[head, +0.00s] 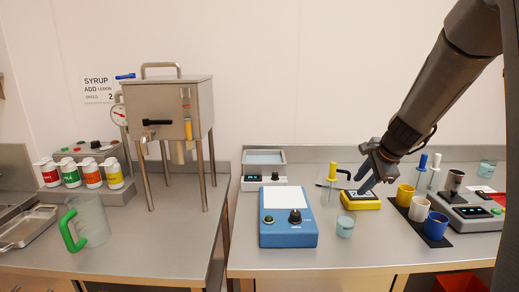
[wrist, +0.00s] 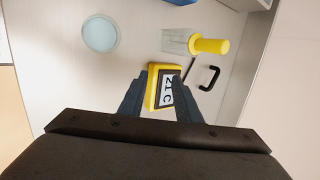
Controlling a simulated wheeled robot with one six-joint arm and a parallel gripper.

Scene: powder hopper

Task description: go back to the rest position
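My gripper (head: 366,182) is at the right of the head view, pointing down just above a small yellow device (head: 360,203). In the wrist view my gripper's two dark fingers (wrist: 168,78) stand apart. The yellow device (wrist: 153,88), with a display that seems to read a temperature in C, shows between and beyond them. The device seems to rest on the counter. I cannot tell the exact gap between it and the fingertips. Nothing shows held.
A blue box with a knob (head: 288,228), a small glass (head: 345,226) and a yellow-topped stirrer (head: 332,173) stand close by. Yellow, white and blue cups (head: 435,226) stand to the right. A steel hopper (head: 170,105) stands on the left counter, with a green-handled jug (head: 92,220).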

